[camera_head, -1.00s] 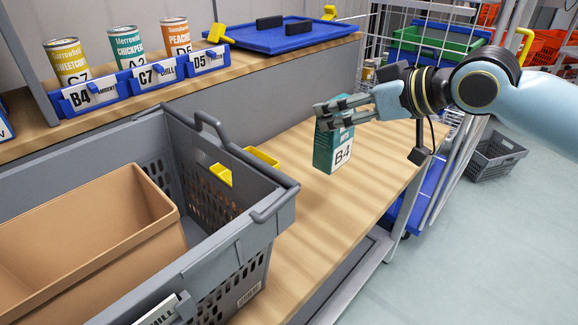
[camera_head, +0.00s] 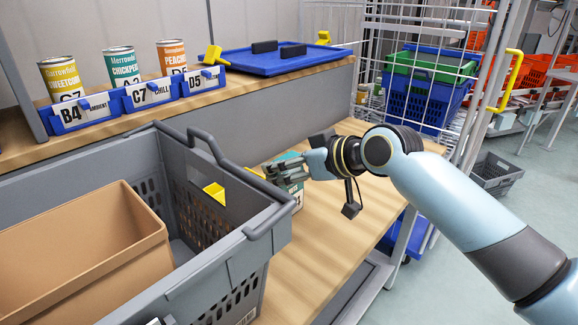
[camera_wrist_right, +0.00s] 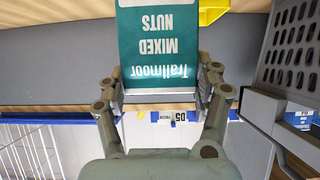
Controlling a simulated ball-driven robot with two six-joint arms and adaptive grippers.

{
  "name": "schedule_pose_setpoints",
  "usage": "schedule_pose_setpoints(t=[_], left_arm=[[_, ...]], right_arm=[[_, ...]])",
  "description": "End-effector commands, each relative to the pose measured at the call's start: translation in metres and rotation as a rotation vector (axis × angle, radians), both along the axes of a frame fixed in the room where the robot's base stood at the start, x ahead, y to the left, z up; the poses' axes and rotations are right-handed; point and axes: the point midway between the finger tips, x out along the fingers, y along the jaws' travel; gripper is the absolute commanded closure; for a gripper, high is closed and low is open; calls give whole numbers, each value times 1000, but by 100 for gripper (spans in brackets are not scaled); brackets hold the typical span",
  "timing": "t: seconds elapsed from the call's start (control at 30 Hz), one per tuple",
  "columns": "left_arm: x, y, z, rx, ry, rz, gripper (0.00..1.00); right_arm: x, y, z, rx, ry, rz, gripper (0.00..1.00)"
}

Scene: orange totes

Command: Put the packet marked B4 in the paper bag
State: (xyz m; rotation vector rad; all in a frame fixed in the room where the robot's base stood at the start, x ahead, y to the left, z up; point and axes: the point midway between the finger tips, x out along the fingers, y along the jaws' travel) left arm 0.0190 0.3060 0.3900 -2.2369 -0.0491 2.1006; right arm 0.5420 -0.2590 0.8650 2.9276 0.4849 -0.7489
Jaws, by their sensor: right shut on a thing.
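The teal packet (camera_head: 292,172) is held in my right gripper (camera_head: 277,168), just right of the grey crate's near rim in the head view. Its B4 mark is mostly hidden now. In the right wrist view the packet (camera_wrist_right: 158,45) reads "Trallmoor Mixed Nuts", upside down, between the two fingers (camera_wrist_right: 160,88). The brown paper bag (camera_head: 80,245) stands open inside the grey crate (camera_head: 262,213) at the left. The packet is outside the crate, apart from the bag. My left gripper does not show.
Cans stand behind blue labelled bins (camera_head: 150,97) on the back shelf. A blue lid (camera_head: 275,62) lies on that shelf. The crate's raised rim and handle lie between packet and bag. The wooden bench (camera_head: 330,225) at right is clear.

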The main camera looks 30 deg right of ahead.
Motion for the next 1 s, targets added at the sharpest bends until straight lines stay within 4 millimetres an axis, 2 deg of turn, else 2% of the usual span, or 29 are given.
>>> schedule_pose_setpoints(t=[0.2, 0.23, 0.4, 0.77, 0.87, 1.0], left_arm=[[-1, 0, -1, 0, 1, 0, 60], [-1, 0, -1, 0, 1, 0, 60], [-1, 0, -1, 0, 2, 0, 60], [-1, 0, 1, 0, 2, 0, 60], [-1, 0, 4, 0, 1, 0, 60], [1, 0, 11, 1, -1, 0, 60]], right_arm=[[0, 0, -2, 0, -1, 0, 89], [0, 0, -2, 0, 0, 0, 33], [0, 0, -1, 0, -1, 0, 11], [-1, -1, 3, -1, -1, 0, 9], [-12, -5, 8, -4, 0, 0, 9], [-37, -14, 23, -6, 0, 2, 9]])
